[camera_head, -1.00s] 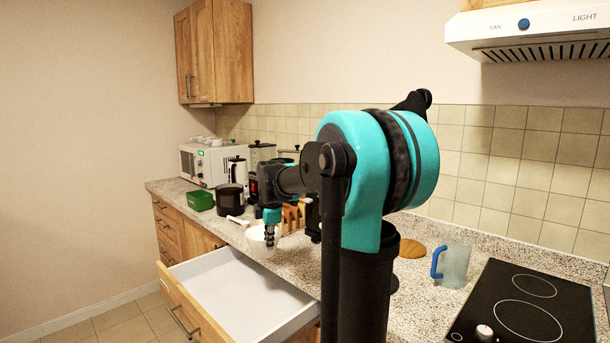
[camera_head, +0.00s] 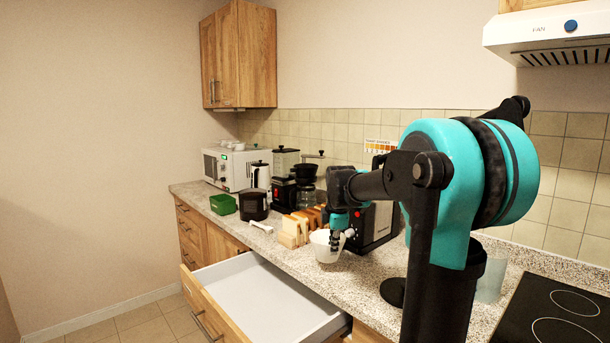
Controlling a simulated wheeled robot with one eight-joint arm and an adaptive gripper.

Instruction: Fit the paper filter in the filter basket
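The white, cup-shaped paper filter (camera_head: 325,251) is at the counter's front edge, behind the open drawer. My gripper (camera_head: 342,241) is at its right rim. The fingers appear closed on the rim, though the contact is small in the picture. I cannot tell whether the filter's base touches the counter. The filter basket is not clear: a black cone-shaped holder (camera_head: 306,172) sits above a glass carafe at the back, and a black round container with a handle (camera_head: 255,205) stands further left. Either may be the basket.
An open white drawer (camera_head: 260,300) juts out below the counter. A bread rack (camera_head: 297,228), a white-handled tool (camera_head: 262,227), a green box (camera_head: 223,204) and a black machine (camera_head: 374,225) stand around. A glass mug (camera_head: 491,281) is partly behind my arm.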

